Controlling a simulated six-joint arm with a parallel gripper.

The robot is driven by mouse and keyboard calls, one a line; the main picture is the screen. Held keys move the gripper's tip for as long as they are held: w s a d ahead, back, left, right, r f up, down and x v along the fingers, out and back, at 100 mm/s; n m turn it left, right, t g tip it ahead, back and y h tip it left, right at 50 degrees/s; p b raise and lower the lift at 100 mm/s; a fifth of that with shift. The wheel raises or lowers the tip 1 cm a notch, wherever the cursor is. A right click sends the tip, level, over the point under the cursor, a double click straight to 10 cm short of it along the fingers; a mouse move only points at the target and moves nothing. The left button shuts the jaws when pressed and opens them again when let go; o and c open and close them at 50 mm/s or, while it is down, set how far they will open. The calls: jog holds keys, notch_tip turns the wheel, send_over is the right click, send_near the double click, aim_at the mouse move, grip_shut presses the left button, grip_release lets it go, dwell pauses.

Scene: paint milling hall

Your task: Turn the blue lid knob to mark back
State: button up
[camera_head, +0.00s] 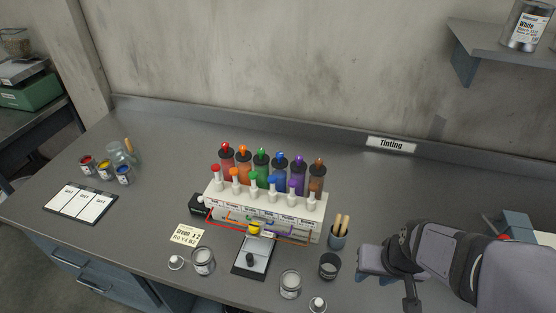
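The tinting dispenser (318,203) stands in the middle of the bench, with a back row of coloured canisters and a front row of white pumps with coloured caps. The blue canister (278,170) is in the back row between the green and purple ones. The blue lid knob (280,156) sits on top of its dark lid. The marks around the knob and its pointing direction are too small to read. My gripper (372,262) is at the right, low in the picture, well apart from the dispenser. Its finger gap does not show clearly.
A dark cup (329,266), a cup with wooden sticks (338,236) and a glass jar (290,284) stand between my gripper and the dispenser's front. A scale (250,265) with a yellow item is in front. The bench behind the dispenser is clear.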

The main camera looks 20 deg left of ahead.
jog(key=w+a+r+n+t+y+b, duration=0.1)
jog(key=w+a+r+t, duration=0.6)
jog(key=w, duration=0.4)
jog(key=w+a+r+n+t+b, duration=0.15)
jog(key=w+a+r+t, duration=0.25)
jog(key=w+a+r, duration=0.5)
jog(key=m+t+h+b, duration=0.1)
jog(key=m+t+b, duration=0.1)
jog(key=m+t, duration=0.15)
send_near(279, 157)
jog(key=shift+t, duration=0.45)
jog(key=shift+w+a+f+p, duration=0.15)
jog(key=shift+w+p, duration=0.5)
jog(key=shift+w, duration=1.4)
jog(key=shift+w+a+f+p, duration=0.15)
jog(key=shift+w+p, duration=0.45)
jog(key=shift+w, duration=1.5)
jog(key=shift+c, duration=0.2)
grip_shut()
